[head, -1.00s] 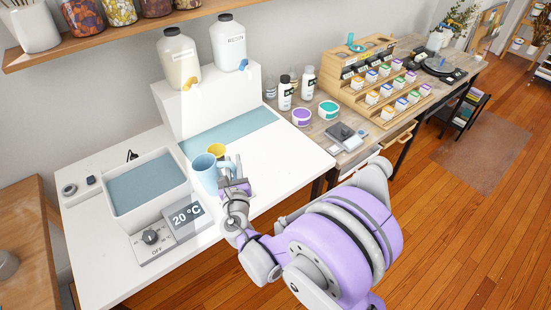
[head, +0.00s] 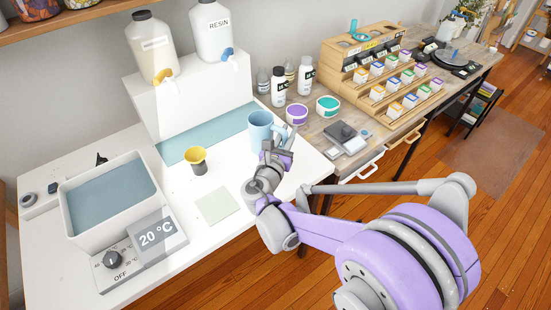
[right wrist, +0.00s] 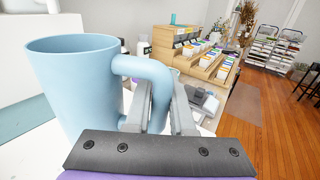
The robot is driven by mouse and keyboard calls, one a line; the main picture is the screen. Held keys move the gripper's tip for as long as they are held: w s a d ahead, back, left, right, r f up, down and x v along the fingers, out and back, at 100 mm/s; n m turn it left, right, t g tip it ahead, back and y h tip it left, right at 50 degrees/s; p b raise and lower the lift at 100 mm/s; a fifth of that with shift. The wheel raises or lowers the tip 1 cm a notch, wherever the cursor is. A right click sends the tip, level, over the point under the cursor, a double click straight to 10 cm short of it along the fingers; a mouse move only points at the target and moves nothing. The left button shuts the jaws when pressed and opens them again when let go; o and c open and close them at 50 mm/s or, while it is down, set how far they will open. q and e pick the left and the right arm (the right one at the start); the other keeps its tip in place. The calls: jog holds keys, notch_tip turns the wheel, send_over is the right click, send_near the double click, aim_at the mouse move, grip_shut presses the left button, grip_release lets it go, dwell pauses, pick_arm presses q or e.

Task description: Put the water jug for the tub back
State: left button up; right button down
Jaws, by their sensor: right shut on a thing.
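The light blue water jug (head: 261,131) is upright at the right part of the white worktop, near the end of the blue-grey mat. My right gripper (head: 285,143) is shut on the jug's handle, on its right side. The jug also shows large in the right wrist view (right wrist: 75,85), with its handle between my right gripper's fingers (right wrist: 158,105). I cannot tell if its base touches the surface. The tub (head: 110,200), a white box with blue-grey water, stands at the left of the worktop. My left gripper is not in view.
A yellow cup-shaped funnel (head: 197,160) on a dark base and a pale square pad (head: 217,205) lie left of the jug. The resin bottles (head: 212,30) stand on a white block behind. Purple (head: 297,114) and teal tubs (head: 327,106) stand to the right.

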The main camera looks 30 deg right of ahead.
notch_tip(320, 180, down, 8)
jog(key=shift+a+f+b, duration=0.1)
jog(key=shift+b, duration=0.65)
jog(key=shift+f, duration=0.15)
jog(key=c, duration=0.8)
grip_release()
jog(key=shift+o, duration=0.2)
